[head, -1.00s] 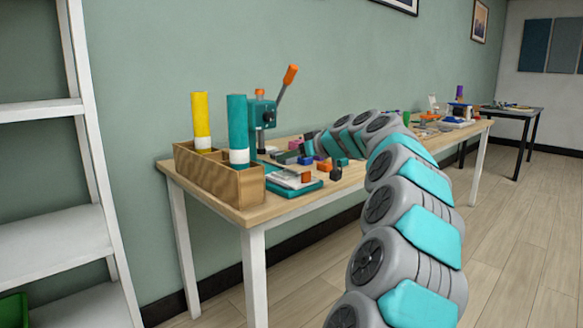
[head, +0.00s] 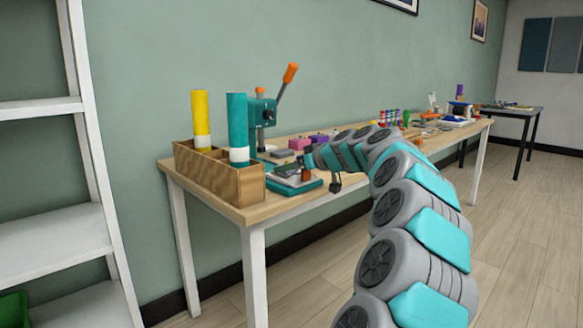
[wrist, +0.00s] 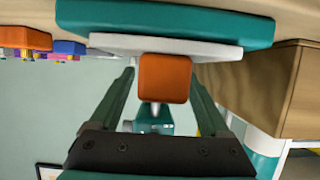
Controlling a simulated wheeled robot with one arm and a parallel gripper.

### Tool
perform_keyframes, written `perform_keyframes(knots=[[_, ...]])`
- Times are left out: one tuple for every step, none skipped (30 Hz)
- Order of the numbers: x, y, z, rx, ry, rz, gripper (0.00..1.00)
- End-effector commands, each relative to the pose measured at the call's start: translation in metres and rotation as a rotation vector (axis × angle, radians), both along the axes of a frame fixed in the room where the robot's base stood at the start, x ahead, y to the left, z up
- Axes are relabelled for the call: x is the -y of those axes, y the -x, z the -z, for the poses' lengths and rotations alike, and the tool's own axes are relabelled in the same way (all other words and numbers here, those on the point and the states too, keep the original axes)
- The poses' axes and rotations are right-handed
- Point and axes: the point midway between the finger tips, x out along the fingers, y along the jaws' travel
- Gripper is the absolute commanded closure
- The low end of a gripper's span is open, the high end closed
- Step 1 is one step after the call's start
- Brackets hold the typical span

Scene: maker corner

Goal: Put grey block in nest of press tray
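The press tray (head: 310,185) is a flat teal base with a pale plate, on the near left end of the table. Its teal edge (wrist: 165,20) and white plate (wrist: 215,50) fill the top of the wrist view, which looks upside down. An orange block-shaped part (wrist: 163,78) stands at the plate, between my finger lines. A grey block (head: 283,154) lies behind the tray. The nest cannot be made out.
A wooden box (head: 215,182) with yellow and teal tubes stands left of the tray. The teal press (head: 262,112) with its orange-tipped lever rises behind. Purple and pink blocks (head: 300,143) lie beyond my gripper. Other items crowd the table's far end.

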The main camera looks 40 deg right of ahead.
Motion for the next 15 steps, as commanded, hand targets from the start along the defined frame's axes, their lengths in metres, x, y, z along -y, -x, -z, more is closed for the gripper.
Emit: perform_keyframes(knots=[[0.0, 0.0, 0.0, 0.0, 0.0, 0.0, 0.14], [0.0, 0.0, 0.0, 0.0, 0.0, 0.0, 0.14], [0.0, 0.0, 0.0, 0.0, 0.0, 0.0, 0.14], [0.0, 0.0, 0.0, 0.0, 0.0, 0.0, 0.14], [0.0, 0.0, 0.0, 0.0, 0.0, 0.0, 0.14], [0.0, 0.0, 0.0, 0.0, 0.0, 0.0, 0.14], [0.0, 0.0, 0.0, 0.0, 0.0, 0.0, 0.14], [0.0, 0.0, 0.0, 0.0, 0.0, 0.0, 0.14], [0.0, 0.0, -0.001, 0.0, 0.0, 0.0, 0.14], [0.0, 0.0, -0.002, 0.0, 0.0, 0.0, 0.14], [0.0, 0.0, -0.004, -0.001, -0.001, 0.0, 0.14], [0.0, 0.001, -0.006, 0.0, -0.001, 0.0, 0.14], [0.001, 0.005, -0.006, 0.001, 0.0, 0.001, 0.14], [0.001, 0.009, -0.007, 0.002, 0.0, 0.001, 0.14], [0.001, 0.015, -0.01, 0.003, 0.001, 0.001, 0.14]])
